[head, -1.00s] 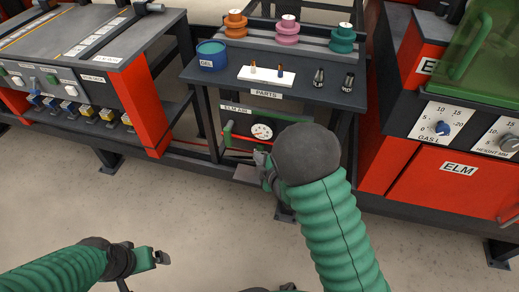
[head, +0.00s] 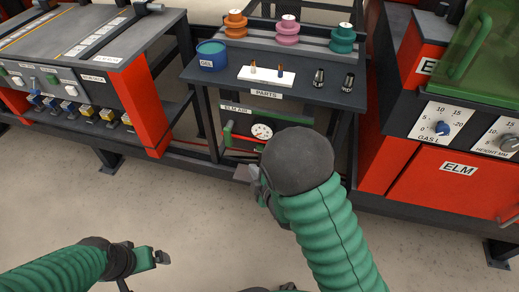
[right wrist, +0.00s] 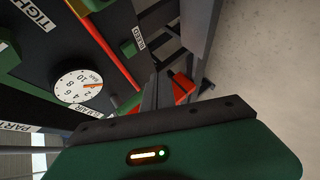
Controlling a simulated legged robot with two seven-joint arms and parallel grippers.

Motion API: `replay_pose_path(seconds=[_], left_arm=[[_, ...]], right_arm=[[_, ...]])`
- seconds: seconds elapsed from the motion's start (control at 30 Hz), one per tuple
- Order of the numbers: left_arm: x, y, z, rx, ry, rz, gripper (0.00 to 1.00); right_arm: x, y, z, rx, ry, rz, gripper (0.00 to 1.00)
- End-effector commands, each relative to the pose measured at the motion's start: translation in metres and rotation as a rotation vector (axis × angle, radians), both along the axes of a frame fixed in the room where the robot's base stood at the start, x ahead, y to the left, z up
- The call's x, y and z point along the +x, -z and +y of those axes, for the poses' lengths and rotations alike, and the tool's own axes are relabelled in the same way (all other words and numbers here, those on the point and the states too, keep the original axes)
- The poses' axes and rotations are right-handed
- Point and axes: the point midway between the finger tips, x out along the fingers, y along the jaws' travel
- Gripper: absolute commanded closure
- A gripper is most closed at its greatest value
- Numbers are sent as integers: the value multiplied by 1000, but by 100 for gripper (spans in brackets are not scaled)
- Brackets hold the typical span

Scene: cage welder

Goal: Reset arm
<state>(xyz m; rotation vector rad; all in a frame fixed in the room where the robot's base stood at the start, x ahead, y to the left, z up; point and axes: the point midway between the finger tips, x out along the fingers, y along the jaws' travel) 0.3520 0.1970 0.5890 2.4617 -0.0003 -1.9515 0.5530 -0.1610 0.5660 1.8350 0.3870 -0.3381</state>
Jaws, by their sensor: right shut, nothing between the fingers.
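My right gripper (head: 253,174) is in front of the ELM AIR panel (head: 240,108) under the parts table. It is shut and empty, and partly hidden by my own dark wrist. The panel carries a round white gauge (head: 261,131) and a green handle (head: 228,132) to its left. In the right wrist view the gauge (right wrist: 79,86) shows large at the left, with a red bar (right wrist: 105,42) beside it. My left gripper (head: 156,258) hangs over bare floor at the lower left, and its jaw gap is not clear.
The parts table (head: 215,87) holds a blue GEL tub (head: 211,55), a white tray (head: 288,77) with small tips and two dark nozzles. Three coloured spools stand behind. A red ELM cabinet (head: 420,185) stands at right, a control bench (head: 95,60) at left. The front floor is clear.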

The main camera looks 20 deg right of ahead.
Motion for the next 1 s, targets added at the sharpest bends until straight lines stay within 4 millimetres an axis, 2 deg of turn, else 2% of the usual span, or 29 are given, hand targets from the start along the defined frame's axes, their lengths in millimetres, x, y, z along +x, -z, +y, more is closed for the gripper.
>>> replay_pose_path(seconds=[0.63,0.73,0.87,1.0], left_arm=[[0,0,0,0,0,0,4],[0,0,0,0,0,0,4],[0,0,0,0,0,0,4],[0,0,0,0,0,0,4]], right_arm=[[0,0,0,1,0,1,100],[-2,-1,-4,42,36,35,100],[-23,0,-18,241,217,216,100],[-74,-2,-30,497,504,465,100]])
